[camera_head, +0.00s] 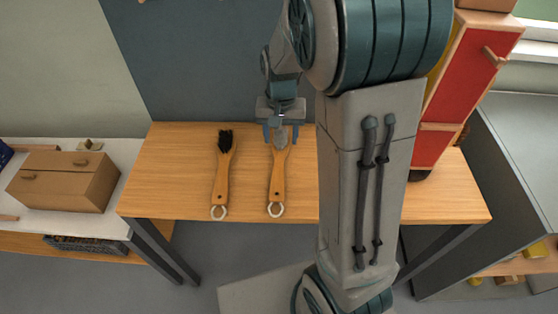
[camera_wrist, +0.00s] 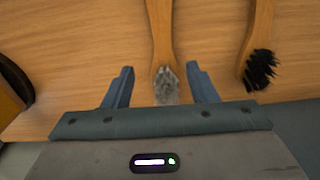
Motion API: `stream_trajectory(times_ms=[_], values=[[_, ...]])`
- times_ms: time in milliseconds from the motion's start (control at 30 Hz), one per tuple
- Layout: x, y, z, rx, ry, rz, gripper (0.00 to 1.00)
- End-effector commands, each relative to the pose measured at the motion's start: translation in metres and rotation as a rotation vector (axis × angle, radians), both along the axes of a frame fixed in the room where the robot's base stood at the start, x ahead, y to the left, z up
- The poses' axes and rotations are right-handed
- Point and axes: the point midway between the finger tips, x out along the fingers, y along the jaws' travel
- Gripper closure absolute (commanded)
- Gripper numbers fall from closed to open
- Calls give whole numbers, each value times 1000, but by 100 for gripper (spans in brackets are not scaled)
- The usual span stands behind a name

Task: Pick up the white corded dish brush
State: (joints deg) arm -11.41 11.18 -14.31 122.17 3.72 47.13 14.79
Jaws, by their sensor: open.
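Two wooden-handled brushes lie on the wooden table, each with a pale ring at its handle end. The white corded dish brush (camera_head: 278,180) has pale grey-white bristles at its far end; in the wrist view its bristle head (camera_wrist: 166,84) lies between my fingers. The other brush (camera_head: 222,172) has black bristles and lies to its left in the head view; it also shows at the right in the wrist view (camera_wrist: 260,68). My gripper (camera_head: 281,135) is open over the white brush's bristle end, with one finger on each side (camera_wrist: 160,84). I cannot tell whether the fingers touch it.
The wooden table (camera_head: 170,160) is clear left of the brushes. A red cabinet (camera_head: 455,85) stands at the table's right. A grey-blue wall panel (camera_head: 190,60) rises behind the table.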

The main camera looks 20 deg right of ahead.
Motion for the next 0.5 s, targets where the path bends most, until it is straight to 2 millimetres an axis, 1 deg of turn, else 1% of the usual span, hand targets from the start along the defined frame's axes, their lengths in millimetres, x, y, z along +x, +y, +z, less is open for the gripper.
stream_trajectory(times_ms=[33,100,200,367,500], values=[[-1,0,-11,-1,4,-1,48],[-1,0,-23,0,3,-1,48],[0,0,-33,0,2,0,48],[0,0,-42,0,0,0,48],[1,2,-60,-1,4,1,48]])
